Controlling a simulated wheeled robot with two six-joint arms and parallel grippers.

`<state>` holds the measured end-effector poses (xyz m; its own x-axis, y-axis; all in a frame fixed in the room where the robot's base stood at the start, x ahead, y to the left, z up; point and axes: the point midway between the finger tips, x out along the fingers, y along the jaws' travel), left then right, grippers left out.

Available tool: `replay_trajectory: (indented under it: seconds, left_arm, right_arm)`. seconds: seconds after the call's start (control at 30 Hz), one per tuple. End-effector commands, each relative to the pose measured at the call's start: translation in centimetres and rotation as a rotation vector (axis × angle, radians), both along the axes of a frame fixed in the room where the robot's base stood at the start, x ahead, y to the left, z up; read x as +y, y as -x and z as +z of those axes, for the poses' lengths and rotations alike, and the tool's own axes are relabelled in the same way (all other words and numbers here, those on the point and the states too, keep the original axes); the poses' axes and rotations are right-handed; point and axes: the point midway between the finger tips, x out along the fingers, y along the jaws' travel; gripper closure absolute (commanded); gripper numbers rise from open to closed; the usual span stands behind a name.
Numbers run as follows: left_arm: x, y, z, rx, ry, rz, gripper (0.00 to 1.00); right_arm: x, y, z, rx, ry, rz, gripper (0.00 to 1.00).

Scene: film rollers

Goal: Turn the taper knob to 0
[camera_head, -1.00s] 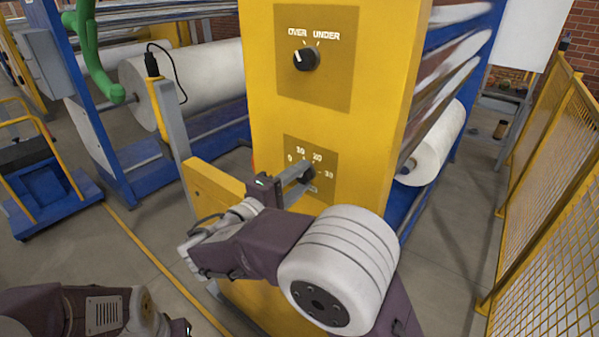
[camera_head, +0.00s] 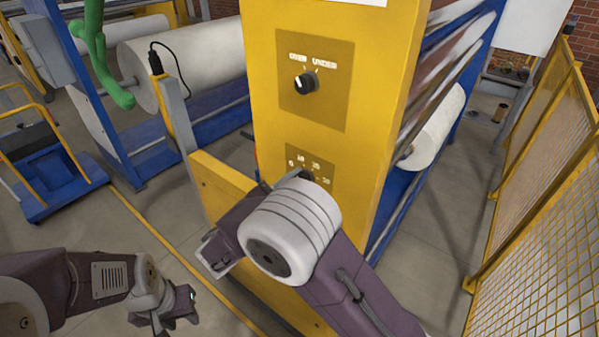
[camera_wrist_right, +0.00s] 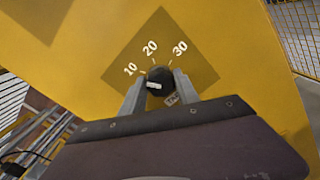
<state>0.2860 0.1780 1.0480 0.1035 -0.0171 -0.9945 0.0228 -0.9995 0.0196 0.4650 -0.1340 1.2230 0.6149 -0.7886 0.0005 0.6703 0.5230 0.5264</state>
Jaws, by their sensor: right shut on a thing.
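The taper knob (camera_wrist_right: 159,80) is a black dial with a white mark, on a darker square of the yellow panel. The numbers 10, 20 and 30 show around it in the right wrist view. The white mark points left, a little below the 10; the 0 is not visible there. My right gripper (camera_wrist_right: 160,90) is shut on the knob, one finger on each side. In the head view my right wrist hides the knob, but the taper scale (camera_head: 312,160) shows above it. My left gripper (camera_head: 180,308) hangs low at the left, away from the panel; its fingers are unclear.
The OVER/UNDER knob (camera_head: 306,83) sits higher on the same yellow panel (camera_head: 375,110). A yellow mesh fence (camera_head: 530,190) stands at the right. A blue cart (camera_head: 48,165) is at the left.

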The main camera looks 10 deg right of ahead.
Motion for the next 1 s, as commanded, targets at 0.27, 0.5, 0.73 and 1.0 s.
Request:
replay_trajectory:
  seconds: [0.27, 0.5, 0.73, 1.0]
  left_arm:
    - [0.0, 0.0, 4.1, 0.0, 0.0, 0.0, 0.64]
    - [0.0, 0.0, 6.6, 0.0, 0.0, 0.0, 0.64]
    - [0.0, 0.0, 8.2, 0.0, 0.0, 0.0, 0.64]
    - [0.0, 0.0, 9.2, 0.0, 0.0, 0.0, 0.64]
  right_arm:
    - [0.0, 0.0, 0.6, 0.21, 0.162, 0.0, 1.0]
    - [0.1, -0.1, 0.5, 0.372, 0.289, -0.001, 1.0]
    - [0.1, -0.1, 0.3, 0.493, 0.381, 0.0, 1.0]
    - [0.2, -0.2, 0.1, 0.573, 0.444, 0.0, 1.0]
